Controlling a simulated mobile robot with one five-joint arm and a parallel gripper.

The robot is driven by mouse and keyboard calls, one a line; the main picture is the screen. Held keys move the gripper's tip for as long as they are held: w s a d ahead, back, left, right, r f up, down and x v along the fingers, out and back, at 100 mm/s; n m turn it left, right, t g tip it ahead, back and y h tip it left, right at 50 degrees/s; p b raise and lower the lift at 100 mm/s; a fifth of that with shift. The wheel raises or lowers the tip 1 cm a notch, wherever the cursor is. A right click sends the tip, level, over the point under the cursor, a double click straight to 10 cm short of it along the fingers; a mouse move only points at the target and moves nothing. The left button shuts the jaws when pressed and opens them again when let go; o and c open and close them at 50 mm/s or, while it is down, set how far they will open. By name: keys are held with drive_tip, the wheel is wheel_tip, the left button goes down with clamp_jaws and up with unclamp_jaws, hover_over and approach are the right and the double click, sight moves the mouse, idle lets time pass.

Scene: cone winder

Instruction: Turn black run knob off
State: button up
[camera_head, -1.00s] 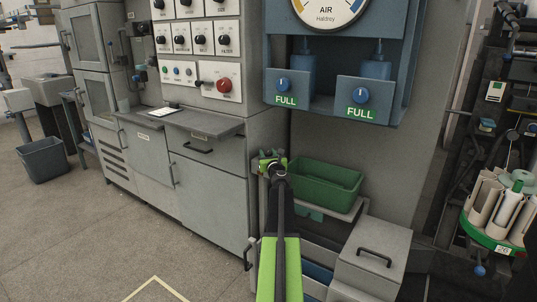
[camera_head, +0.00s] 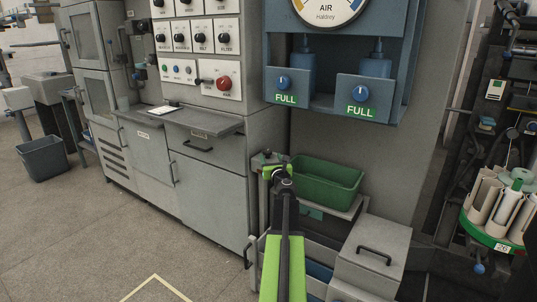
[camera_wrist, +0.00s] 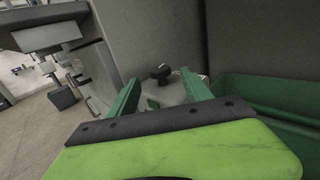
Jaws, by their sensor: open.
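A black knob (camera_wrist: 160,72) stands on a small grey surface in the wrist view, beyond and between my fingertips. A little green shows on that surface below it. In the head view a small dark knob (camera_head: 267,153) shows just behind my gripper (camera_head: 277,172), left of the green bin. My gripper is open and empty, its two green fingers (camera_wrist: 160,85) spread in the wrist view with the knob apart from them. I cannot read any run label or tell which way the knob points.
A green bin (camera_head: 327,184) is close on the right of my gripper. A grey box with a handle (camera_head: 375,250) stands in front of it. A panel with a red knob (camera_head: 224,83) and several black knobs (camera_head: 200,40) is at back left.

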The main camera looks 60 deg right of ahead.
drive_tip(key=v, duration=1)
